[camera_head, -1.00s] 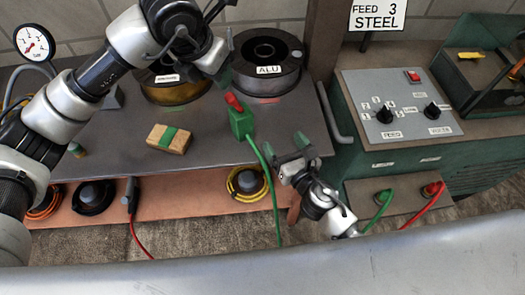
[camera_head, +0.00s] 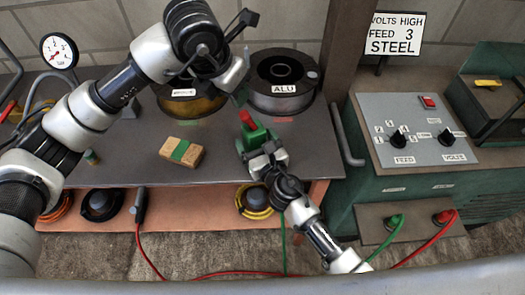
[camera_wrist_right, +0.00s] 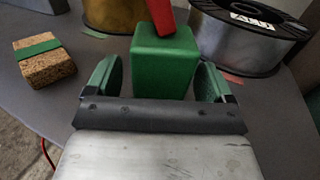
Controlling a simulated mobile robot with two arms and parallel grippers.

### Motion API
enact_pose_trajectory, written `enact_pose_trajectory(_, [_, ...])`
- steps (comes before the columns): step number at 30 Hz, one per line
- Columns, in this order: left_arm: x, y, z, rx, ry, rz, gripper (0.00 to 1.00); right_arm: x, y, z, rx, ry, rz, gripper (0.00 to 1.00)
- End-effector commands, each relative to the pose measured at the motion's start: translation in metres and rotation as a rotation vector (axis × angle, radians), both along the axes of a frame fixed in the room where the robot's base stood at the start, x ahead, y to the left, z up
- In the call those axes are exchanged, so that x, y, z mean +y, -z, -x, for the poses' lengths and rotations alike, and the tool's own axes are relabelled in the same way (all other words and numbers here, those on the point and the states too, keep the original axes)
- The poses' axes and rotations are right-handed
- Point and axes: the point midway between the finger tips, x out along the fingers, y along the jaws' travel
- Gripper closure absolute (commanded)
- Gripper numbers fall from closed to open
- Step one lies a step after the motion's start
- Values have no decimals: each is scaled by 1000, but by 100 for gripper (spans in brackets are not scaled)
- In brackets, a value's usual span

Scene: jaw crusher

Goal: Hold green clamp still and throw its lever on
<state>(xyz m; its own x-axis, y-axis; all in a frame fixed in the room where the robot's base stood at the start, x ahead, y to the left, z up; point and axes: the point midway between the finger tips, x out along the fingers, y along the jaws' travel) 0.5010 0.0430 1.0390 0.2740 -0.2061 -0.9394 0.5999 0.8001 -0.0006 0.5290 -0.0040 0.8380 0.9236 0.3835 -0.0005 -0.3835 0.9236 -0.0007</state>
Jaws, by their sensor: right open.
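The green clamp (camera_head: 258,134) stands near the front edge of the grey bench, with a red lever (camera_head: 247,118) on top. The clamp (camera_wrist_right: 165,62) and the lower part of its lever (camera_wrist_right: 161,15) also show in the right wrist view. My right gripper (camera_head: 259,150) is open, with its green-padded fingers (camera_wrist_right: 160,79) on either side of the clamp's near part and gaps still visible. My left gripper (camera_head: 241,86) hangs just above and behind the lever. Its fingers are dark and seen edge-on, so their opening is unclear.
The ALU spool (camera_head: 284,84) and a golden spool (camera_head: 190,103) stand behind. A cork block with a green band (camera_head: 182,151) lies left of the clamp. The welder panel (camera_head: 415,133) is to the right. A green cable (camera_head: 283,250) hangs below the bench.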

Motion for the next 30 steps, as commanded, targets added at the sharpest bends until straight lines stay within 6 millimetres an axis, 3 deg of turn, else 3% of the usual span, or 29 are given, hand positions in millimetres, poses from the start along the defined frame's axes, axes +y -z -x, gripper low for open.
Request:
enact_pose_trajectory(11, [0, 0, 0, 0, 0, 0, 57, 3, 0, -7, 0, 0, 0, 17])
enact_pose_trajectory(25, [0, 0, 0, 0, 0, 0, 57, 2, 0, -6, 0, 0, -1, 86])
enact_pose_trajectory(30, [1, 5, 1, 14, 24, 22, 82, 2, 0, -6, 0, 0, -1, 87])
